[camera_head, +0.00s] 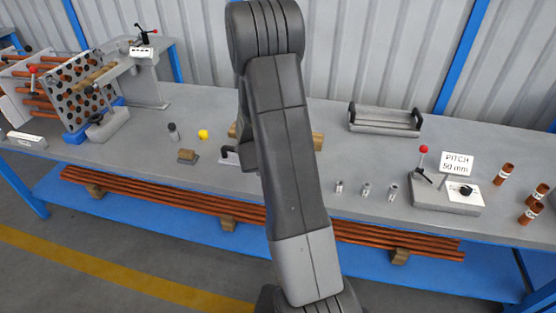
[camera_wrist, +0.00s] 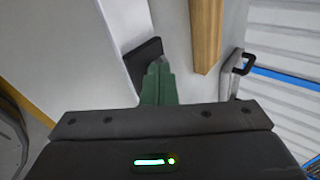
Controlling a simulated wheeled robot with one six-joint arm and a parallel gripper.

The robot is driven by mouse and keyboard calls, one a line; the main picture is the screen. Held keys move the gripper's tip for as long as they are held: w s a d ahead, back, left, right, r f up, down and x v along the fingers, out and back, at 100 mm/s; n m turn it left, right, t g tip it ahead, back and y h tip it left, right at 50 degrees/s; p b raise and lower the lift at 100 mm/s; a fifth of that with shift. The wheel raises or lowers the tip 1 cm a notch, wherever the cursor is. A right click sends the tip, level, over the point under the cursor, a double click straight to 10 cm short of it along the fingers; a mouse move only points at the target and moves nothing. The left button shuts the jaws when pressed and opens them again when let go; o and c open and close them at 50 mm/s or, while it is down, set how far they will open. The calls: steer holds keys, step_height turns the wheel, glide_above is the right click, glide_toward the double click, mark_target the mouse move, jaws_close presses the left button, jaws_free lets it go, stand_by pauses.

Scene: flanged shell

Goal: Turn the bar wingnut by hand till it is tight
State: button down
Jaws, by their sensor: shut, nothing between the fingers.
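My gripper (camera_wrist: 158,70) shows in the wrist view with its green fingers shut together and nothing between them. A flat black part (camera_wrist: 142,58) lies just past and to the left of the fingertips; whether they touch it, and whether it is the bar wingnut, I cannot tell. In the head view my arm crosses the middle of the bench and hides my gripper and what is under it. A black bent handle (camera_head: 229,152) shows just left of my arm. I cannot pick out the bar wingnut for certain in either view.
A wooden bar (camera_wrist: 206,38) is right of the fingers. On the grey bench (camera_head: 310,105) stand a handled tray (camera_head: 384,120), a pitch sign (camera_head: 457,163), small metal sleeves (camera_head: 365,189), a yellow ball (camera_head: 203,134) and a tube rack (camera_head: 85,92). The bench is clear around the sleeves.

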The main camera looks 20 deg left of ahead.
steer(key=shift+w+a+m+h+p, duration=0.1)
steer(key=shift+a+m+h+p, duration=0.05)
steer(key=shift+m+h+p, duration=0.4)
stand_by(0.7)
steer(key=shift+f, duration=0.1)
stand_by(0.5)
